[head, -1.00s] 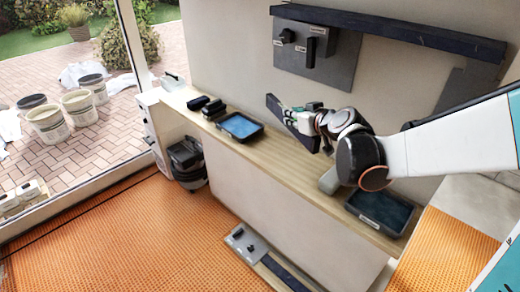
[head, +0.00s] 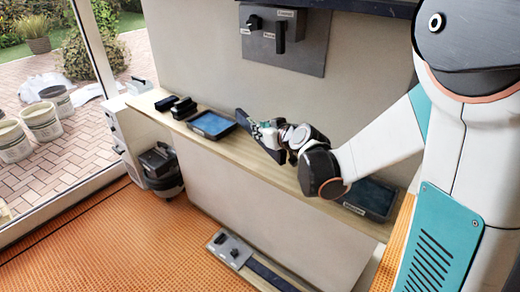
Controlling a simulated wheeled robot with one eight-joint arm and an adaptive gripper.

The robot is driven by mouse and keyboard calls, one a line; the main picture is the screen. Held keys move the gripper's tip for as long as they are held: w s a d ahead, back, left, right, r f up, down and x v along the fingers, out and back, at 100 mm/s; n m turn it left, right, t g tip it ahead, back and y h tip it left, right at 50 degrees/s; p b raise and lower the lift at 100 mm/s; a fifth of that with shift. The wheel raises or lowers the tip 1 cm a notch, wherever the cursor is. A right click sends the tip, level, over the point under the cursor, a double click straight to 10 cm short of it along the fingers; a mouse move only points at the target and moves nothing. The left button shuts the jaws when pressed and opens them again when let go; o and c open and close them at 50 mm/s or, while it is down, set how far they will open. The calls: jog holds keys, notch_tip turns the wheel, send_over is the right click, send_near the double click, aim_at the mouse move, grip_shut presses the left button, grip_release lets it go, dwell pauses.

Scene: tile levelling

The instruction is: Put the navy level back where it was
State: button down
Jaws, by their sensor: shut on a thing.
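The navy level (head: 262,143) is a long dark bar, held tilted over the pale wooden counter (head: 240,150), close to the wall. My gripper (head: 268,134) is shut on it around its middle. The fingers and wrist hide part of the level. I cannot tell whether its lower end touches the counter.
A blue-lined tray (head: 212,124) lies just left of the level, with black blocks (head: 184,108) further left. Another dark tray (head: 370,198) sits at right, partly behind my arm. A grey wall panel (head: 310,55) with black fittings hangs above.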

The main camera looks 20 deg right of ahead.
aim_at(283, 153)
jog(key=shift+f+b, duration=1)
jog(key=shift+f, duration=1.75)
jog(key=shift+f, duration=0.2)
jog(key=c, duration=1.5)
grip_release()
jog(key=shift+r, duration=0.1)
jog(key=shift+r, duration=0.15)
jog(key=p+v, duration=0.3)
jog(key=v, duration=0.9)
jog(key=shift+p, duration=0.3)
